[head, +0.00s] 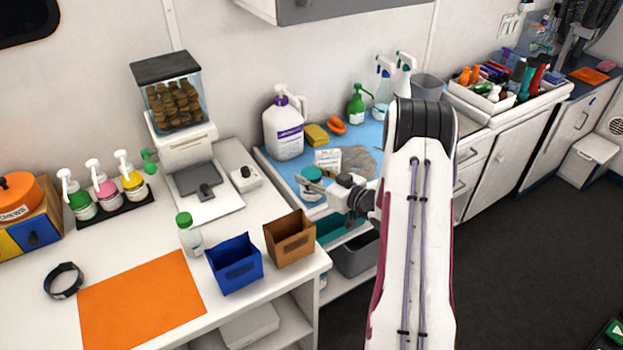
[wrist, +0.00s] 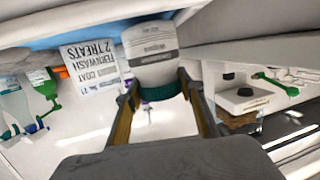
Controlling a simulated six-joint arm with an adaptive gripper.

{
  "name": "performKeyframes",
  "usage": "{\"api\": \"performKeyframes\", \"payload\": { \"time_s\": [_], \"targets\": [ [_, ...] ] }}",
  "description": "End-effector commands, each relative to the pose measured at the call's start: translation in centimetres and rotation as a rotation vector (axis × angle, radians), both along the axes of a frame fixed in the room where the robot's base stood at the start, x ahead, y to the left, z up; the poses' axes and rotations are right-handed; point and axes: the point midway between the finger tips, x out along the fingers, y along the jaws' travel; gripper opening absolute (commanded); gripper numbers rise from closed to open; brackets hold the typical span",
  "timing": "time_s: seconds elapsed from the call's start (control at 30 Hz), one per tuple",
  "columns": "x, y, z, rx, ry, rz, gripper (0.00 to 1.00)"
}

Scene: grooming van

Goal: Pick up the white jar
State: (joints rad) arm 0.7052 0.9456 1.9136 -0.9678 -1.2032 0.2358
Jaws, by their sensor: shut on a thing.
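The white jar (head: 311,196) has a teal lid and grey print. It is at the front part of the blue mat (head: 284,177) in the head view, partly covered by my gripper (head: 314,184). In the wrist view the jar (wrist: 151,50) appears lid-down in the picture, between the two fingers of my gripper (wrist: 160,88). The fingers are shut on it near the teal lid. I cannot tell whether its base touches the mat.
A printed card (head: 327,159) stands close beside the jar, with a grey cloth (head: 360,160) near it. A large white pump jug (head: 284,128) and a yellow sponge (head: 317,135) stand behind. Brown (head: 290,240) and blue (head: 235,264) bins stand on the nearer counter.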

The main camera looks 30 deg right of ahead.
Motion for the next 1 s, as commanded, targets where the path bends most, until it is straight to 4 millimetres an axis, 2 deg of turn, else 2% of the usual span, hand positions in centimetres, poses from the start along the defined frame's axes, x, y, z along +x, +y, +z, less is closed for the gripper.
{"api": "performKeyframes", "payload": {
  "time_s": [0.6, 0.8, 1.0],
  "targets": [
    [0.0, 0.0, 7.1, -0.002, -0.003, 0.001, 0.12],
    [0.0, 0.0, 8.5, -0.001, 0.000, -0.001, 0.12],
    [0.0, 0.0, 8.9, 0.000, 0.000, 0.000, 0.12]
  ]
}}
